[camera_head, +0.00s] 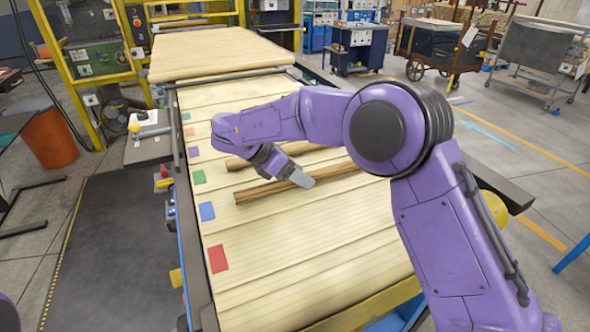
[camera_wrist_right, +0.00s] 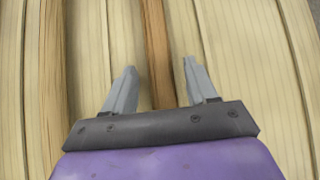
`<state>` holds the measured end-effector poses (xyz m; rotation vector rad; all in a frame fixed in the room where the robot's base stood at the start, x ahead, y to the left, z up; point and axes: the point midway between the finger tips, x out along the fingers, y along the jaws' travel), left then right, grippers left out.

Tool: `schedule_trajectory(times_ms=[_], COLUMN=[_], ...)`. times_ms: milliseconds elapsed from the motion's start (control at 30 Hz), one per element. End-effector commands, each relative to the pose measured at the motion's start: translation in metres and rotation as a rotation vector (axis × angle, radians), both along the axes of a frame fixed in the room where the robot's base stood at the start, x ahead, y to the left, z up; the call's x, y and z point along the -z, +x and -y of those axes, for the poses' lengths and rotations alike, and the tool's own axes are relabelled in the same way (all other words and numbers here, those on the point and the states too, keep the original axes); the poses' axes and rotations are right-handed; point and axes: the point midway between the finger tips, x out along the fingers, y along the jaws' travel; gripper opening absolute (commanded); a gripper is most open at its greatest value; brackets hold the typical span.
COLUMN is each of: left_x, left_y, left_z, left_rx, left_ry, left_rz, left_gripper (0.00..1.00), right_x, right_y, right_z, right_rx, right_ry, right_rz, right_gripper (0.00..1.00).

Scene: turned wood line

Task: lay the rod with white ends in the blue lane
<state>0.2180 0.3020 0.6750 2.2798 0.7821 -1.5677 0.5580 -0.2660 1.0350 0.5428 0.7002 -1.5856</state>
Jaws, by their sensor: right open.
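A brown rod (camera_head: 257,191) lies across the slatted bed, beneath my right gripper (camera_head: 290,174). In the wrist view this rod (camera_wrist_right: 157,50) runs between the two fingers of the right gripper (camera_wrist_right: 157,82), which is open with one finger on each side. I cannot tell whether the fingers touch it. A second, lighter brown rod (camera_head: 238,162) lies behind it, partly hidden by my right gripper and arm; a rod (camera_wrist_right: 53,80) also shows at the left in the wrist view. No white ends are discernible. A blue patch (camera_head: 207,211) marks the blue lane at the left edge.
Red (camera_head: 217,259), green (camera_head: 199,177) and other coloured patches line the bed's left edge. The bed (camera_head: 300,240) is bare in front of the rods. My right arm covers its right side. More brown rods (camera_head: 180,22) lie at the far end.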

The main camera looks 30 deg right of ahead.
Motion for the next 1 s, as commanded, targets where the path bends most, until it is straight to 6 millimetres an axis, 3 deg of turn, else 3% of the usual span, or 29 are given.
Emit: schedule_trajectory(times_ms=[167,500,1000], left_x=[0.007,0.008,0.008], left_y=[0.0,0.0,0.0], left_z=[0.0,0.0,0.0], left_rx=[0.0,0.0,0.0], left_ry=[0.0,0.0,0.0], left_rz=[0.0,0.0,0.0], left_gripper=[0.62,0.62,0.62], right_x=[-0.018,-0.077,-0.086], right_y=[0.004,0.015,0.016], right_z=[-0.02,-0.076,-0.085], right_rx=[-0.002,0.0,-0.001], right_ry=[-0.001,-0.003,0.0], right_rz=[0.006,0.004,-0.001], right_gripper=[0.58,0.58,0.58])
